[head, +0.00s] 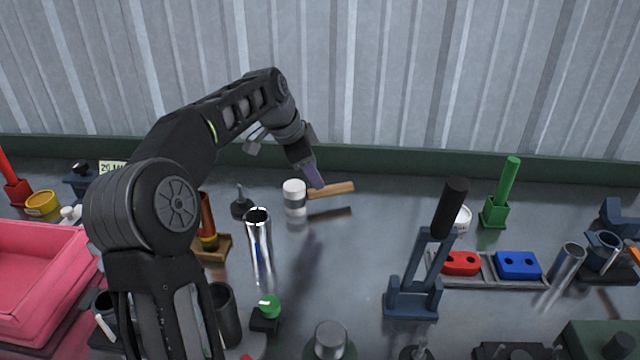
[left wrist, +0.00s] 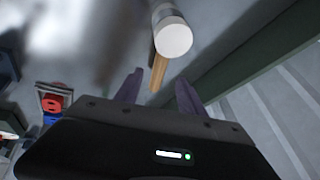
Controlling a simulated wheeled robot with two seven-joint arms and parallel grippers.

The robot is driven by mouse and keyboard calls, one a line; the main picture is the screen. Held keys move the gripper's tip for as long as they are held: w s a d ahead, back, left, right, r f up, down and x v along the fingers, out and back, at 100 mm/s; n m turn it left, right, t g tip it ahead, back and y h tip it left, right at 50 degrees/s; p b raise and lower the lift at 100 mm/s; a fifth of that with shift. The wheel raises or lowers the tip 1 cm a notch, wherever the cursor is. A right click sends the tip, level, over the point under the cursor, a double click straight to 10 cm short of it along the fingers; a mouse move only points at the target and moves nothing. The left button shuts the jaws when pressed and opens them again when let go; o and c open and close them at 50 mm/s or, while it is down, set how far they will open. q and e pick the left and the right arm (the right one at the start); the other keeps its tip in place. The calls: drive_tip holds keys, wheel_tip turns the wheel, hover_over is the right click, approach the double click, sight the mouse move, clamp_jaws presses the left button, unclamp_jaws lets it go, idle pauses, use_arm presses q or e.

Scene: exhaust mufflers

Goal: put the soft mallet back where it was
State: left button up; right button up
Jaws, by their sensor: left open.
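The soft mallet has a white head (head: 294,197) and a wooden handle (head: 331,189). Its head stands upright on the grey bench, and the handle sticks out to the right with a dark shadow or reflection below it. My left gripper (head: 316,178) is open just over the handle, close to the head. In the left wrist view the white head (left wrist: 173,38) and the handle (left wrist: 158,72) lie ahead, with the handle's end in line with the gap between my two open fingers (left wrist: 158,92). Whether a finger touches the handle cannot be told. My right gripper is not in view.
A shiny metal tube (head: 259,245) and a small dark stand (head: 241,205) are left of the mallet. A dark blue press with a black lever (head: 413,280) stands to the right. A green rear ledge (head: 400,172) runs behind. Bench right of the handle is clear.

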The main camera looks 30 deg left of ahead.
use_arm(q)
drive_tip(key=shift+v, duration=1.65)
